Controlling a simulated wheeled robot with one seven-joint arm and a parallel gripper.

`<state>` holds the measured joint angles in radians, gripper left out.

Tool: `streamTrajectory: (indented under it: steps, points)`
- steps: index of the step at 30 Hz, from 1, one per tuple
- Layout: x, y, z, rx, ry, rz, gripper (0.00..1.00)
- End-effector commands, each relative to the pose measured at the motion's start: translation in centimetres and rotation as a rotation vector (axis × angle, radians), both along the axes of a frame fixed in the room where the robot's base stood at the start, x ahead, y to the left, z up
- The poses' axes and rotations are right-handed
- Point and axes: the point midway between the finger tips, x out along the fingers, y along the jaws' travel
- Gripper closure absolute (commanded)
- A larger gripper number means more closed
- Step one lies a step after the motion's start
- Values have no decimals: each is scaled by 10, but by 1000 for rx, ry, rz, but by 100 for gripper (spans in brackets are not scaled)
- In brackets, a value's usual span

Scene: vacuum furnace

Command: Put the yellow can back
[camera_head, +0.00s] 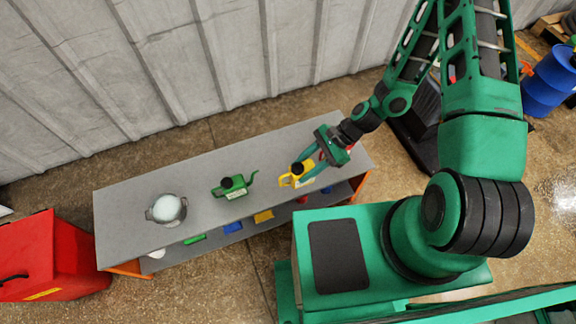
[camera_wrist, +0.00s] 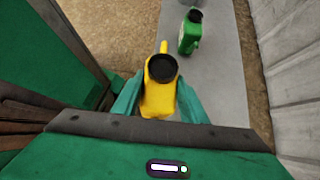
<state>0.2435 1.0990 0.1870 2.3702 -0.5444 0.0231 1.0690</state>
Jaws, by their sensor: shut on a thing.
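The yellow can (camera_head: 297,176) has a dark round cap and a spout. It is over the right part of the grey bench (camera_head: 130,214). My gripper (camera_head: 311,166) is shut on the yellow can from the right. In the wrist view the yellow can (camera_wrist: 158,95) sits between the two green fingers of my gripper (camera_wrist: 156,98). I cannot tell whether the can's bottom touches the bench top.
A green can (camera_head: 231,186) stands on the bench left of the yellow can. A pot (camera_head: 167,209) with a whitish top stands further left. Small coloured bins, including a yellow one (camera_head: 264,216), sit on the lower shelf. A red cabinet (camera_head: 50,257) is beside the bench's left end.

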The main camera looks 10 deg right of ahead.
Motion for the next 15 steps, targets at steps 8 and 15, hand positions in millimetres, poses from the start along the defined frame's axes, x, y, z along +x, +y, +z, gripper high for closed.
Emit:
streamTrajectory:
  steps: [8, 15]
  points:
    - [48, 27, -34, 1, -1, 0, 89]
    - [71, 40, -49, 1, 0, -1, 89]
